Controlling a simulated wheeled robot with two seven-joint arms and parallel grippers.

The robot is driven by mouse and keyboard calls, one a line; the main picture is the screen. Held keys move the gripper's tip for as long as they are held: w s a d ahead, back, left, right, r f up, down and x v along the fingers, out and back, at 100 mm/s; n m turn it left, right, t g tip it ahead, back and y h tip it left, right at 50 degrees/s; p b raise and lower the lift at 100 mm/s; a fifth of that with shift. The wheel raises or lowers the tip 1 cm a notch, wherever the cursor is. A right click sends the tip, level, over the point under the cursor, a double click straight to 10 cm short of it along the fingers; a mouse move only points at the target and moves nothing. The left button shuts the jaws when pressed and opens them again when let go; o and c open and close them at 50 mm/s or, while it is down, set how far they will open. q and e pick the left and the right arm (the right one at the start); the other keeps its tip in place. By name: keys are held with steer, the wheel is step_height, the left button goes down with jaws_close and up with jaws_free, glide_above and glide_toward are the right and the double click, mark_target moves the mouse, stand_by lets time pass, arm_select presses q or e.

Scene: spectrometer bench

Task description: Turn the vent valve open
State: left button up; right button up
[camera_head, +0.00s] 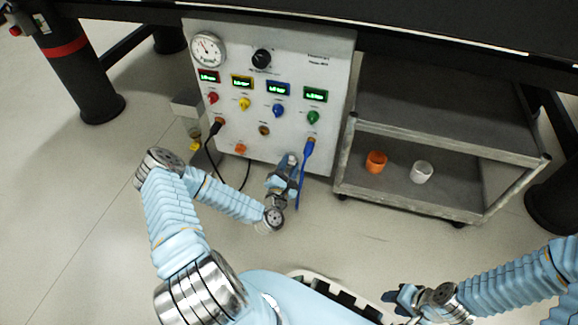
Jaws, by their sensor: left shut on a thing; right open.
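The grey control panel (335,60) stands upright under the dark bench. My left gripper (289,162) is at the panel's lower right, against its face. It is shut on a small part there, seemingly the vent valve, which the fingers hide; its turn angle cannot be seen. An orange knob (240,148) sits to the left of the gripper on the same lower part. My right gripper (399,297) is open and empty near the bottom of the view, well away from the panel.
A blue cable (307,152) hangs close to the right of my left gripper; a black cable (214,130) hangs at the left. Coloured knobs, displays and a gauge (207,49) are above. A grey cart (440,150) with orange (376,162) and white (421,172) cups stands right.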

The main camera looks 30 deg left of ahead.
arm_select(q)
steer(key=shift+m, duration=0.3)
steer(key=shift+s+m+p, duration=0.1)
steer(key=shift+m+p, duration=0.95)
steer(key=shift+m, duration=7.05)
steer(key=shift+f, duration=0.1)
steer(key=shift+m, duration=0.3)
steer(key=o, duration=1)
steer(key=shift+o, duration=0.2)
